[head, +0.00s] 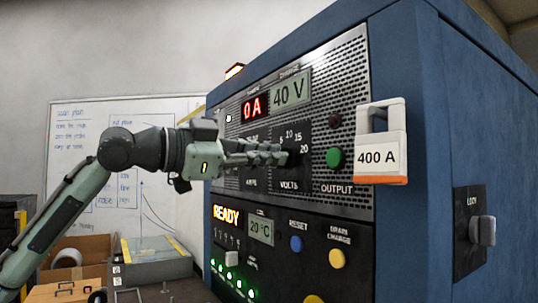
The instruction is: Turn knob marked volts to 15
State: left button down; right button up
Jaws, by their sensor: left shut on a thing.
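The volts knob (293,157) is a dark knob on the front panel, above the word VOLTS. Its scale reads 5, 10, 15 and 20 around the top. My left gripper (284,155) comes in from the left and is shut on the knob. The fingers cover most of the knob, so I cannot tell where its pointer stands. My right gripper is not in view.
The blue cabinet (400,28) fills the right side. Below are a READY display (227,215), a blue reset button (296,243) and a yellow button (337,258). A grey case (153,268) stands lower left.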

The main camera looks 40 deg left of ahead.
pick_arm(q)
jog(key=c, duration=1.6)
grip_release()
jog(key=shift+s, duration=0.1)
jog(key=v, duration=1.2)
